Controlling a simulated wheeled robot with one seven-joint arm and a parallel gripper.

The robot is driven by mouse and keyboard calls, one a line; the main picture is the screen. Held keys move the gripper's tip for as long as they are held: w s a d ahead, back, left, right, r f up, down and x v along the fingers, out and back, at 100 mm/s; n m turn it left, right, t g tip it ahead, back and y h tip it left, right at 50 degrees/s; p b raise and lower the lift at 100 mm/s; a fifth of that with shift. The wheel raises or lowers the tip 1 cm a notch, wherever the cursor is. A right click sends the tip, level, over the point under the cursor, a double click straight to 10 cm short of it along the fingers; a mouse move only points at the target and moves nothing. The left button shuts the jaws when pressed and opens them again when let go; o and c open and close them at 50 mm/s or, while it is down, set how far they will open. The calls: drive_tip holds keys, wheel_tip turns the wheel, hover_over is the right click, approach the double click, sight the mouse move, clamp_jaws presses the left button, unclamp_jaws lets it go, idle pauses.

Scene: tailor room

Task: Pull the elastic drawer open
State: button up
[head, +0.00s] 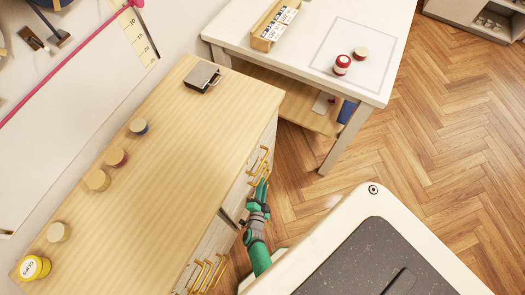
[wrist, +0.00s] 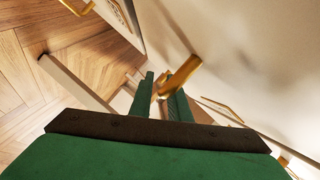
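The drawer cabinet with a pale wooden top (head: 190,120) stands at left centre in the head view. Its drawer fronts face right and carry brass bar handles (head: 254,160). No drawer label is readable, so I cannot tell which one is the elastic drawer. My green gripper (head: 263,182) is at the upper handles, beside the drawer front. In the wrist view my two fingers (wrist: 158,97) stand apart, with a brass handle (wrist: 184,72) at their tips, seemingly between them. I cannot tell whether they touch it.
More brass handles (head: 203,272) sit on the lower left drawers. Spools and a yellow tin (head: 33,267) line the cabinet top, with a dark box (head: 201,77) at its far end. A white table (head: 300,60) stands behind. Wooden floor (head: 450,150) is clear at right.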

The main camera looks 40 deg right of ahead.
clamp_jaws()
idle(1.4)
